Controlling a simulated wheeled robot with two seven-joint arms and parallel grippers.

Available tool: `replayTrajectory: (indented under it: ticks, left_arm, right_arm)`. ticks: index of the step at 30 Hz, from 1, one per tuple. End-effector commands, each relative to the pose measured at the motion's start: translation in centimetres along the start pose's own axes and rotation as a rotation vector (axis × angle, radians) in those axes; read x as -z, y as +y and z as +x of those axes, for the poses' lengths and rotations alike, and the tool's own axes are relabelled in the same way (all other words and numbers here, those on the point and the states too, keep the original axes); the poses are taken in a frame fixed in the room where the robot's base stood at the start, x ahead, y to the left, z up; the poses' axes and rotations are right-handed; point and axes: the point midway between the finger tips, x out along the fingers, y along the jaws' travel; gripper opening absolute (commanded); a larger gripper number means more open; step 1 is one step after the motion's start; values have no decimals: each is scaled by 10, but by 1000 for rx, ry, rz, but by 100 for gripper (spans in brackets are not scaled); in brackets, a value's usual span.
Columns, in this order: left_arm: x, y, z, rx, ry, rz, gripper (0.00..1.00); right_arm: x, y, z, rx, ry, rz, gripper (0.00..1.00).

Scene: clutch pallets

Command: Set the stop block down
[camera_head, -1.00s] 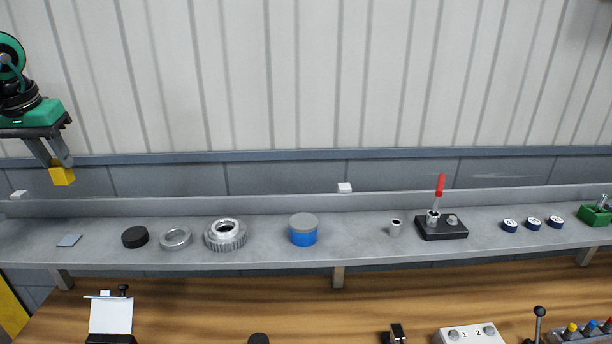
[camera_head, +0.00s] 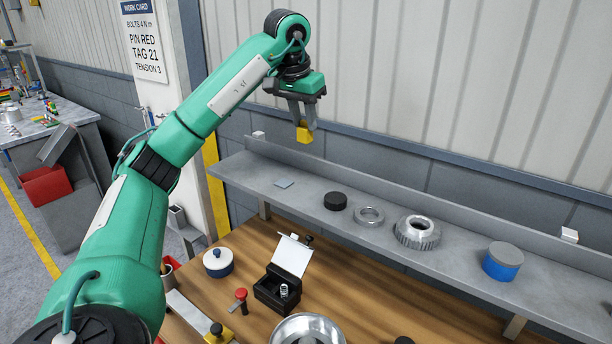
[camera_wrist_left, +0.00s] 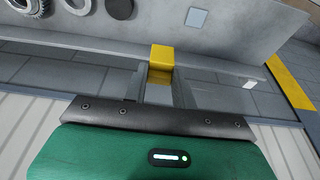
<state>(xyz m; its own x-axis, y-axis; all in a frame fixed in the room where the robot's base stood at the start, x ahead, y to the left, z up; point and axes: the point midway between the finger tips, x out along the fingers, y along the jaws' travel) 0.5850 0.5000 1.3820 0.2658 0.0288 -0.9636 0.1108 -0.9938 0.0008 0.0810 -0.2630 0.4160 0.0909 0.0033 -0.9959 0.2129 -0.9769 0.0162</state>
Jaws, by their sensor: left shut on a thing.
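The stop block is a small yellow block (camera_head: 304,134). My left gripper (camera_head: 303,124) is shut on it and holds it in the air above the left part of the grey shelf (camera_head: 240,168). In the left wrist view the yellow block (camera_wrist_left: 162,56) sits between the two fingertips (camera_wrist_left: 160,72). A flat grey-blue square (camera_head: 284,183) lies on the shelf below the block and a little to the left; it also shows in the left wrist view (camera_wrist_left: 197,17). The block is clear of the shelf. My right gripper is not in view.
On the shelf stand a black disc (camera_head: 335,201), a metal ring (camera_head: 369,216), a gear (camera_head: 417,231) and a blue tin (camera_head: 502,262). A low back wall runs behind them. The wooden bench below holds an open black box (camera_head: 278,290) and a metal bowl (camera_head: 307,330).

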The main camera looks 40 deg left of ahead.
Motion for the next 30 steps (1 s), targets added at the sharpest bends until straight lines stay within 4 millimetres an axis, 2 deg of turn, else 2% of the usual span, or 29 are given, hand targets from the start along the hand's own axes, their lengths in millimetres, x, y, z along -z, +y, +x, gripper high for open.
replayTrajectory:
  ticks: [1, 5, 15, 23, 30]
  left_arm:
    - [-3, 0, 10, 0, -4, 2, 4]
    - [-8, 0, 29, 1, -4, 1, 4]
    - [-24, -1, 84, 1, -4, 0, 4]
    - [-29, 0, 102, 0, -1, 1, 4]
    - [-37, 0, 130, 2, -3, 0, 4]
  right_arm:
    - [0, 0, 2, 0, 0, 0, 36]
    - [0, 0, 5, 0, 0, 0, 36]
    - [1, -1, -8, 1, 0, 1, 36]
    - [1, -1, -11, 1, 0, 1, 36]
    - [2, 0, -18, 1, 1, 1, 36]
